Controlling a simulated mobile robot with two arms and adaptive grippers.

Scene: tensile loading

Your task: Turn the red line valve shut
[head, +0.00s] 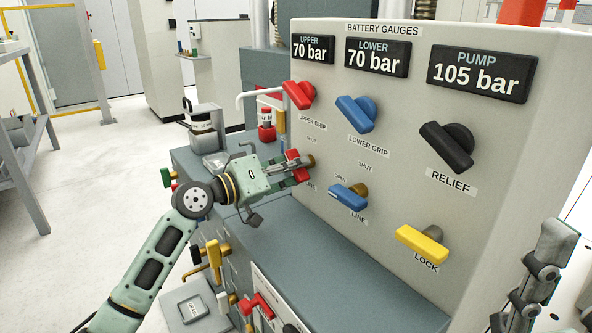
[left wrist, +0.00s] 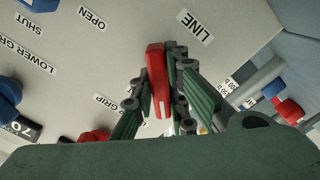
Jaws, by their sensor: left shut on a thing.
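The red line valve handle (left wrist: 156,75) is between the fingers of my left gripper (left wrist: 157,100) in the left wrist view. In the head view the red line valve (head: 292,155) shows only in part, on the panel below the red upper grip valve, with my left gripper (head: 291,167) shut on it. The fingers hide much of the handle, so its exact angle is hard to tell in the head view.
On the panel (head: 400,270) are the red upper grip valve (head: 298,94), blue lower grip valve (head: 356,113), blue line valve (head: 347,197), black relief valve (head: 447,146) and yellow lock valve (head: 421,246). Gauges read 70, 70 and 105 bar. A clear ledge (head: 330,265) runs below.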

